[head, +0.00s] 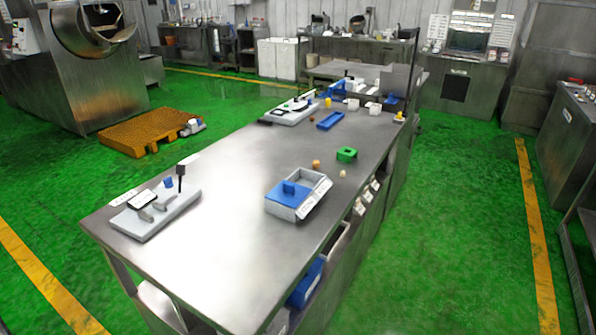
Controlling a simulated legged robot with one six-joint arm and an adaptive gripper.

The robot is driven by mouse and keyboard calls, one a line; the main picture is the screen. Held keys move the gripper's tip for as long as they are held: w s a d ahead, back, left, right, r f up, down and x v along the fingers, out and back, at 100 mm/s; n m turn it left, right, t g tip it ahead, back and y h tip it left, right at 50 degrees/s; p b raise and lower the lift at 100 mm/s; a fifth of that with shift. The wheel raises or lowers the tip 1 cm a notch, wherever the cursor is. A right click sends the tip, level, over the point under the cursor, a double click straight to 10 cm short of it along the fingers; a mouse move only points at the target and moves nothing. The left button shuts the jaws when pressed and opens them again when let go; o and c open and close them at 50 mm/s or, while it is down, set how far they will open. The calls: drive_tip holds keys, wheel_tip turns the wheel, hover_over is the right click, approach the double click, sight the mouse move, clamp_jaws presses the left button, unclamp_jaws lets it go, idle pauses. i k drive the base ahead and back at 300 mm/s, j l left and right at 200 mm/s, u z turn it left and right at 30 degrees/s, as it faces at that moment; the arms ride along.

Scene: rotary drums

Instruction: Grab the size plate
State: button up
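I cannot tell for sure which thing is the size plate. A small green block with an opening (347,154) lies on the steel table (245,165), right of its middle. A flat blue rectangular piece (330,120) lies farther back on the table. A grey box with a blue part (287,195) on it and a white label (314,199) stands nearer. A light grey base (157,212) with a dark upright post and small parts stands at the table's left front. My gripper is not in view.
Small orange (316,164) and pale (343,173) pieces lie by the green block. Another fixture (290,111) and several small items stand at the table's far end. An orange pallet (138,131) is on the green floor to the left. The floor right of the table is clear.

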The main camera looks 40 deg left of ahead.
sight(345, 155)
drive_tip(key=i+u, duration=0.25)
drive_tip(key=u, duration=0.15)
drive_tip(key=i+u, duration=0.2)
drive_tip(key=u, duration=0.15)
drive_tip(key=i+l+u, duration=0.15)
drive_tip(key=u, duration=0.25)
drive_tip(key=i+l+u, duration=0.2)
drive_tip(key=u, duration=0.2)
drive_tip(key=i+l+u, duration=0.3)
drive_tip(key=i+l, duration=0.15)
drive_tip(key=i+l+u, duration=0.15)
drive_tip(key=u, duration=0.25)
drive_tip(key=i+l+u, duration=0.15)
drive_tip(key=u, duration=0.25)
drive_tip(key=i+l+u, duration=0.1)
drive_tip(key=l+u, duration=0.25)
drive_tip(key=i+l+u, duration=0.1)
drive_tip(key=l, duration=0.55)
drive_tip(key=i+l+u, duration=0.1)
drive_tip(key=l, duration=0.5)
drive_tip(key=i+l, duration=0.2)
drive_tip(key=l, duration=0.5)
drive_tip(key=i+l+u, duration=0.15)
drive_tip(key=l, duration=0.45)
